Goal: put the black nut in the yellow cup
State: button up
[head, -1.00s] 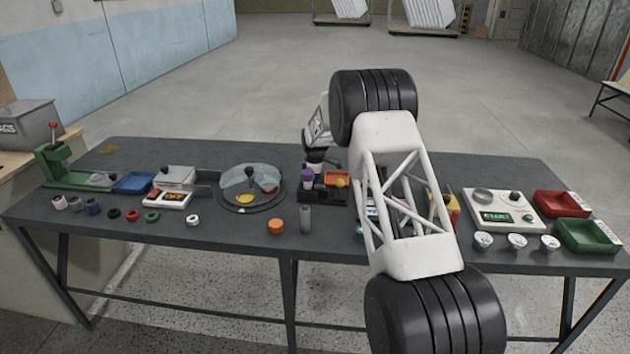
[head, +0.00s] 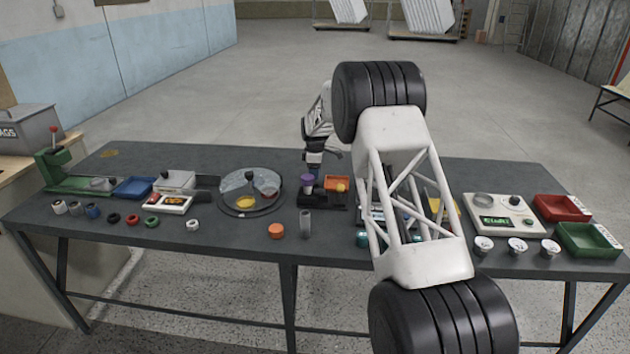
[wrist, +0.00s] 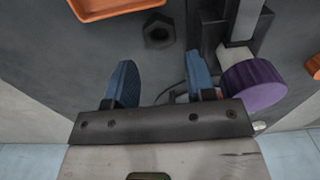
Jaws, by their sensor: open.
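My gripper (wrist: 160,82) is open in the wrist view, with two blue fingers apart and nothing between them. A black hexagonal nut (wrist: 158,30) lies on the dark surface beyond the fingertips, roughly in line with the gap. In the head view my gripper (head: 322,160) is small, above the far middle of the table; the nut cannot be made out there. A round yellow piece (head: 245,203), which looks like a shallow cup, sits on the round turntable (head: 232,211) left of my gripper. I cannot tell how deep it is.
A purple round part (wrist: 253,85) stands close right of the fingers in the wrist view. An orange tray (wrist: 115,8) lies at upper left. In the head view my arm hides part of the table (head: 400,160) right of centre. An orange cylinder (head: 276,231) stands near the front edge.

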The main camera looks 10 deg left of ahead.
aim_at(315, 186)
jog(key=shift+r, duration=2.95)
jog(key=s+d+r+m, duration=0.5)
jog(key=s+d+r, duration=0.7)
jog(key=s+r, duration=0.4)
jog(key=s+d+r+m, duration=0.1)
jog(key=s+d+r, duration=0.2)
jog(key=s, duration=0.3)
jog(key=s+d+r+m+t, duration=0.1)
jog(key=s+d+r+m, duration=0.2)
jog(key=s, duration=0.4)
jog(key=s+d+r, duration=0.3)
jog(key=s+d, duration=0.1)
jog(key=s, duration=0.2)
jog(key=s+d+f+m, duration=0.2)
jog(key=s+d+m, duration=0.1)
jog(key=s, duration=1)
jog(key=s+d+f+m+t, duration=0.1)
jog(key=s+d+f+m, duration=0.1)
jog(key=s, duration=1.1)
jog(key=s+d+f+m, duration=0.2)
jog(key=s+d+m, duration=0.2)
jog(key=s, duration=0.9)
jog(key=shift+s+d+t, duration=0.2)
jog(key=shift+s+t, duration=0.05)
jog(key=shift+t, duration=0.05)
jog(key=shift+c, duration=0.3)
